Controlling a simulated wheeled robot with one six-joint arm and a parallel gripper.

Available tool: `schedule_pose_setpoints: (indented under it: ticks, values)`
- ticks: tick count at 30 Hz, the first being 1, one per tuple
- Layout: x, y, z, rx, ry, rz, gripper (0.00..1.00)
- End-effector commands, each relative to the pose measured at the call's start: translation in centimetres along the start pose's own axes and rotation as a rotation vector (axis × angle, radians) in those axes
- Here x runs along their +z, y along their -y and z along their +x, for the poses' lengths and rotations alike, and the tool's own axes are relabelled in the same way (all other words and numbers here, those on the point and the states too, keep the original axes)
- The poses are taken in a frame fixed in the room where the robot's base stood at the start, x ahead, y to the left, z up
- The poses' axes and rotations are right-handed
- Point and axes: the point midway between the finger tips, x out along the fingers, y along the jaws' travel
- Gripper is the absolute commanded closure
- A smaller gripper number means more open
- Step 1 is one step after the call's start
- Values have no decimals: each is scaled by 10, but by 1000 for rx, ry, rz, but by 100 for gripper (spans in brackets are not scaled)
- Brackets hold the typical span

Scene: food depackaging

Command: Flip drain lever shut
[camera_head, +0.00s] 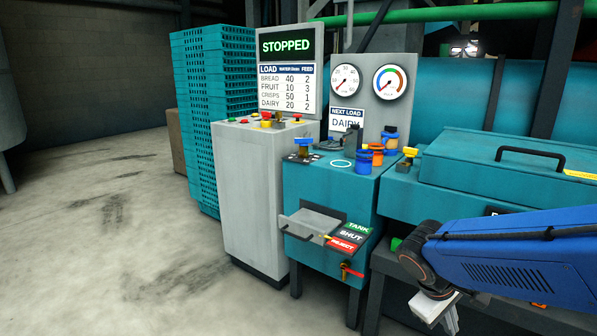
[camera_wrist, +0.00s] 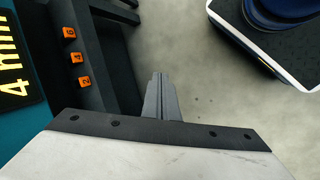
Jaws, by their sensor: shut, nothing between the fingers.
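A red lever (camera_head: 352,271) with a yellowish fitting sticks out low on the front of the teal cabinet (camera_head: 300,220); it looks like the drain lever, though I see no label on it. Above it a sign (camera_head: 348,238) reads TANK, SHUT, REJECT, beside a grey chute. My gripper (camera_head: 449,319) hangs low at the right of the head view, apart from the red lever. In the wrist view its fingers (camera_wrist: 158,92) are together and empty. The lever does not show in the wrist view.
A grey console (camera_head: 250,190) stands left of the cabinet, with a STOPPED screen (camera_head: 287,45) above. Teal crates (camera_head: 215,90) are stacked behind. Orange tags (camera_wrist: 77,57) mark a dark frame beside my gripper. Open concrete floor (camera_head: 100,220) lies at left.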

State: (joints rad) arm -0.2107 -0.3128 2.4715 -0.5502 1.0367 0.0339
Motion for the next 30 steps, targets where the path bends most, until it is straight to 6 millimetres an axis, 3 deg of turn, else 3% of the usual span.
schedule_pose_setpoints:
  ticks: [6, 15, 22, 30]
  values:
    - [30, 13, -24, -114, -102, 180, 100]
    - [59, 36, -58, -262, -262, 405, 100]
    - [71, 49, -79, -343, -364, 522, 100]
    - [74, 54, -86, -368, -396, 555, 100]
